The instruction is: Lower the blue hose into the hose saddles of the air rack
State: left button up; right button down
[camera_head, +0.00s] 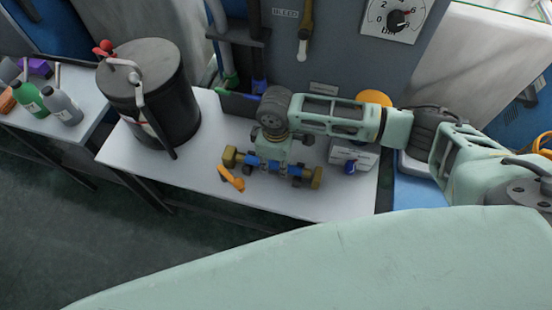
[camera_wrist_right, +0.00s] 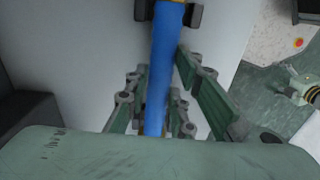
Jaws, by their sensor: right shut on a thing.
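The blue hose (camera_head: 252,161) is a short length with brass-coloured ends above the white table in the head view. An orange lever (camera_head: 231,178) is at its left end. My right gripper (camera_head: 273,163) points down and is shut on the hose's middle. In the right wrist view, the blue hose (camera_wrist_right: 166,60) runs between the fingers. A dark bracket (camera_wrist_right: 142,11) flanks the hose at the top there; I cannot tell whether it is a saddle of the air rack or part of the hose. I cannot tell if the hose is seated. My left gripper is not in view.
A black drum (camera_head: 160,95) stands on the white table (camera_head: 205,185) at left. A grey panel (camera_head: 325,55) with a dial (camera_head: 397,18) rises behind. A small white box (camera_head: 352,155) sits right of the hose. Bottles (camera_head: 62,105) stand far left. The table's front left is clear.

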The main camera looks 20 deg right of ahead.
jog(key=shift+f, duration=0.2)
jog(key=c, duration=1.4)
grip_release()
jog(key=shift+o, duration=0.2)
jog(key=o, duration=0.5)
jog(key=shift+o, duration=0.2)
jog(key=shift+r, duration=0.1)
notch_tip(320, 180, up, 9)
jog(key=p, duration=1)
